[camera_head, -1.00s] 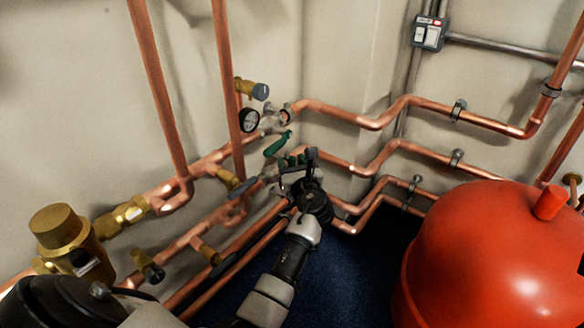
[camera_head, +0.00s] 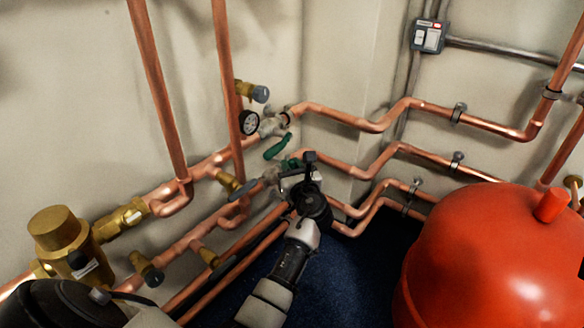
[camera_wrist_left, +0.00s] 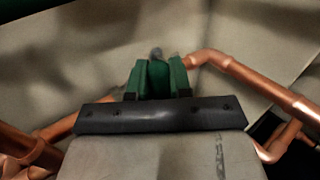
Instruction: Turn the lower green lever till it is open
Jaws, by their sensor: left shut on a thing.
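The lower green lever (camera_head: 289,163) is on the lower valve by the wall corner, mostly hidden behind my gripper in the head view. My left gripper (camera_head: 293,173) reaches it from below right. In the left wrist view, the gripper (camera_wrist_left: 158,80) is shut on the dark green lever (camera_wrist_left: 157,76), which sits between its two fingers. The upper green lever (camera_head: 278,146) is just above and left, tilted, apart from my gripper. My right gripper is not in view.
Copper pipes (camera_head: 365,125) run along both walls around the valves. A large red tank (camera_head: 500,260) stands at the right. Blue floor (camera_head: 345,270) is clear between the arm and the tank.

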